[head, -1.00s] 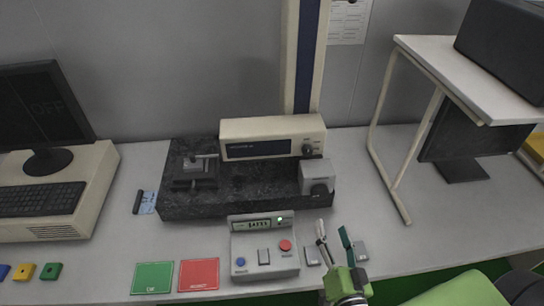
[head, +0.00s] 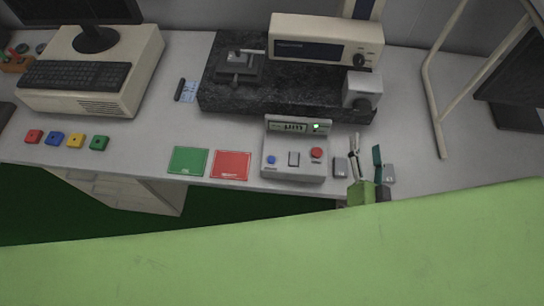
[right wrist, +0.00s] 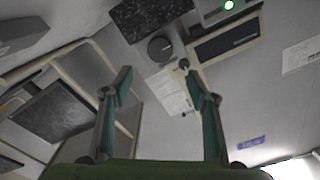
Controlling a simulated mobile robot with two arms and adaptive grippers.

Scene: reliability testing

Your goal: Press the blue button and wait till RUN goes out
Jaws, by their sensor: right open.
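The blue button (head: 271,159) is at the left of the front panel of a grey control box (head: 293,176). A red button (head: 316,152) sits at the right of the same panel. The box has a small display (head: 291,127), too small to read, and a lit green lamp (head: 316,126). My right gripper (head: 366,147) is open and empty, to the right of the box and apart from the blue button. In the right wrist view its two fingers (right wrist: 157,76) are spread, and the lit lamp (right wrist: 229,5) shows at the top. My left gripper is not in view.
A black slab (head: 225,97) with instruments stands behind the box. Green (head: 188,160) and red (head: 231,165) cards lie left of it. A white stand (head: 436,110) is at the right. My own green body hides the bottom.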

